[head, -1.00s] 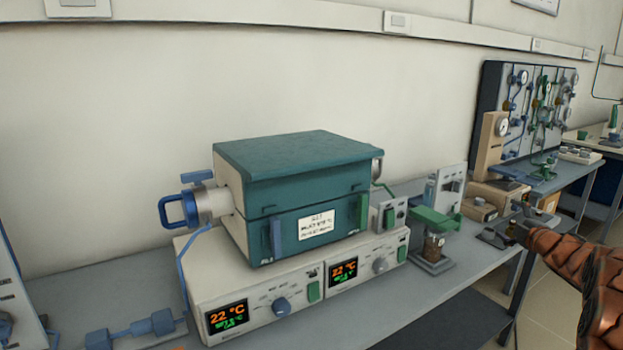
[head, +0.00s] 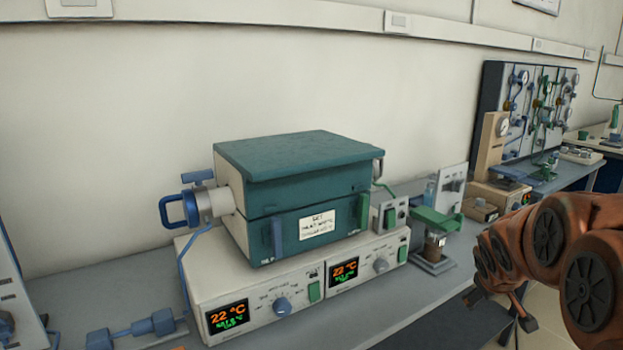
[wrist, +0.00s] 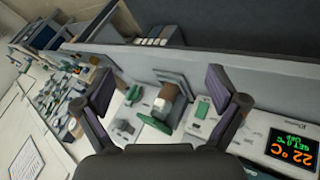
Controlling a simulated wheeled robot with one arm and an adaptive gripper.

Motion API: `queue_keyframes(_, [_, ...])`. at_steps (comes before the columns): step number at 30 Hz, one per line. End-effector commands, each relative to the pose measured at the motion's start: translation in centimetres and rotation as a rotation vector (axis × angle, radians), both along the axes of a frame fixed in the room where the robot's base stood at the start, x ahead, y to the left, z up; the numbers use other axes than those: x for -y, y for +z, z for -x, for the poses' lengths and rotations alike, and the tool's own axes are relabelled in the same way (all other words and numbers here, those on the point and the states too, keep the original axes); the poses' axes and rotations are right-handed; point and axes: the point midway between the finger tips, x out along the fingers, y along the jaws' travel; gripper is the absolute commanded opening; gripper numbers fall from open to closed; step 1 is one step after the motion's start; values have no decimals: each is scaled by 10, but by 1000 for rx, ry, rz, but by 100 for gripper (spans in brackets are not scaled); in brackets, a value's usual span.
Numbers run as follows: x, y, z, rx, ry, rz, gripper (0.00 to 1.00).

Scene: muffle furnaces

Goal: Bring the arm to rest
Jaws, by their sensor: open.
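My arm (head: 560,245) shows at the right edge of the head view, in front of the bench. In the wrist view my gripper (wrist: 160,98) is open, with its two dark fingers well apart and nothing between them. Beyond the fingers is a small stand with a green top (wrist: 153,123) and a brown jar (wrist: 168,95); they look apart from the fingers. In the head view the gripper's fingers cannot be made out clearly.
A teal muffle furnace (head: 300,190) sits on a control unit (head: 255,300) reading 22 °C on the grey bench (head: 110,290). The green-topped stand (head: 435,225) is right of it, close to my arm. A gauge panel (head: 535,110) stands behind. Floor shows at the lower right.

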Motion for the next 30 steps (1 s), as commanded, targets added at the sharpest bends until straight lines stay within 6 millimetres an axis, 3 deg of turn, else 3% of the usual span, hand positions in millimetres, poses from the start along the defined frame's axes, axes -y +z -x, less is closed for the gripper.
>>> queue_keyframes(1, [-17,-4,23,-40,-24,-34,96])
queue_keyframes(9, [-101,-40,160,-320,-160,-220,96])
queue_keyframes(15, [-152,-54,254,-521,-226,-319,96])
queue_keyframes(26, [-207,-59,367,-763,-282,-413,96])
queue_keyframes(30, [-206,-31,363,-748,-281,-413,96])
